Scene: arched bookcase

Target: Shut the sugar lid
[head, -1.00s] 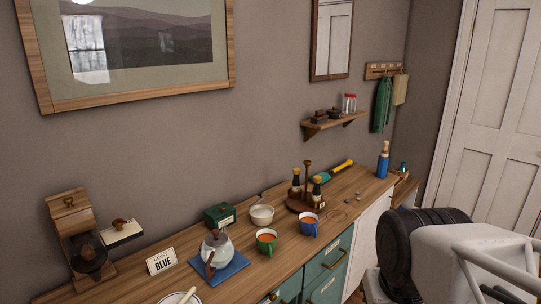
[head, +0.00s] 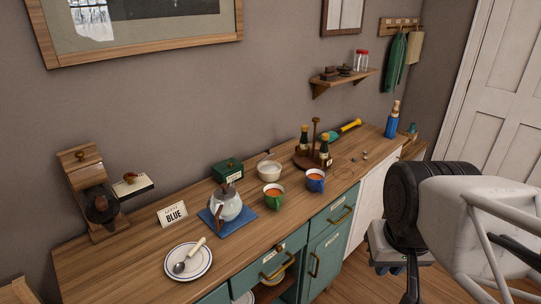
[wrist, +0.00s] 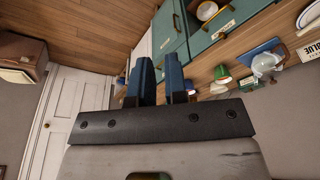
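No container in view has a readable sugar label, so I cannot tell which lid is the sugar lid. A small white bowl (head: 268,172) stands on the wooden counter, with no lid visible on it. A dark green box (head: 227,170) with a knob on top sits behind the teapot and looks closed. My gripper (head: 410,285) hangs at the lower right, in front of the cabinets and well away from these things. In the wrist view my gripper (wrist: 161,75) shows two dark blue fingers apart, with nothing between them.
A teapot (head: 227,205) stands on a blue mat. Green (head: 271,197) and blue (head: 315,181) mugs stand near the counter's front edge. A plate with a spoon (head: 188,262), a "BLUE" card (head: 173,214), and a bottle rack (head: 303,161) share the counter.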

